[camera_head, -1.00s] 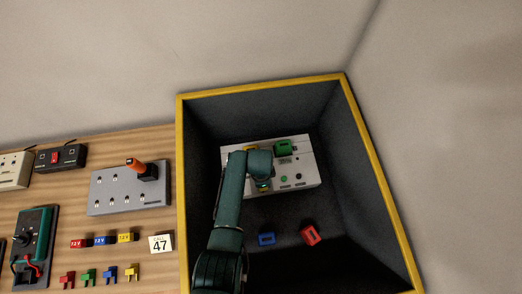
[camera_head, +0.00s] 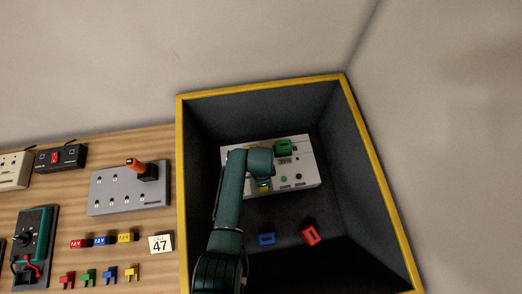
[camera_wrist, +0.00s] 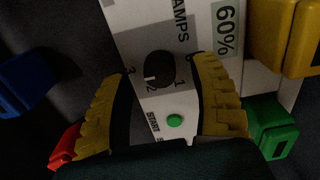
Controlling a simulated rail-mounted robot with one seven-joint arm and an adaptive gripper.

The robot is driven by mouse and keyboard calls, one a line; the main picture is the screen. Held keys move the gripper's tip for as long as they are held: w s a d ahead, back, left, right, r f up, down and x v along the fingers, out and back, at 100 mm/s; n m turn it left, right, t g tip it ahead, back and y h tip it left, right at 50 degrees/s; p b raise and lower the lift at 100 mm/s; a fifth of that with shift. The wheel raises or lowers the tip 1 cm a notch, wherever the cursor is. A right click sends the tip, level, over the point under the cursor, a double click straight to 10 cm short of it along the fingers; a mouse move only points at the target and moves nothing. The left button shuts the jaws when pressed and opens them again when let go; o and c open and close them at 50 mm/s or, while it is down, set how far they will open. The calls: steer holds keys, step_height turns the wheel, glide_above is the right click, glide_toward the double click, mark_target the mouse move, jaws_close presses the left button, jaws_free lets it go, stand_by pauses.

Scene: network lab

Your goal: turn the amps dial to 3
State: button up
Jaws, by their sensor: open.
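The amps dial (camera_wrist: 160,68) is a round black knob on a pale panel, under the word AMPS, with the numbers 1, 2 and 3 around it. Its light mark appears to point towards 2. My gripper (camera_wrist: 162,72) is open, with one yellow finger on each side of the dial. I cannot tell whether either finger touches it. In the head view the white device (camera_head: 304,171) with the panel lies in a dark bin, and my arm covers the dial and most of my gripper (camera_head: 264,186).
The yellow-rimmed bin (camera_head: 262,85) has tall walls around the device. A green block (camera_head: 283,147) sits on the device's top. A blue block (camera_head: 267,239) and a red block (camera_head: 309,235) lie on the bin floor. A wooden bench (camera_head: 130,210) with other devices is at left.

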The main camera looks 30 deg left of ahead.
step_height(320, 180, up, 10)
steer(key=shift+r, duration=0.25)
stand_by(0.4)
